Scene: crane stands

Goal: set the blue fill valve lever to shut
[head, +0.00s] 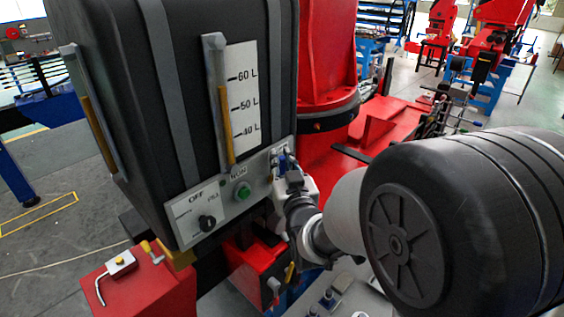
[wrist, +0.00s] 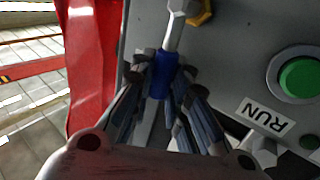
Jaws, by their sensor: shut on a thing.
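The blue fill valve lever (wrist: 162,76) has a blue grip on a silver shank that runs up to a brass-coloured fitting (wrist: 203,12) on the grey panel in the wrist view. My gripper (wrist: 162,72) is closed around the blue grip, one finger on each side. The end of the grip is partly hidden between the fingers. In the head view my gripper (head: 291,176) is at the right end of the control panel, and only a little blue shows there. I cannot read any open or shut mark beside the lever.
The grey panel (head: 225,199) carries a green RUN button (head: 243,190) and a black OFF knob (head: 207,222), close to the left of my gripper. Above is a black tank (head: 180,110) with a litre scale (head: 243,95). A red crane column (head: 326,50) stands behind.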

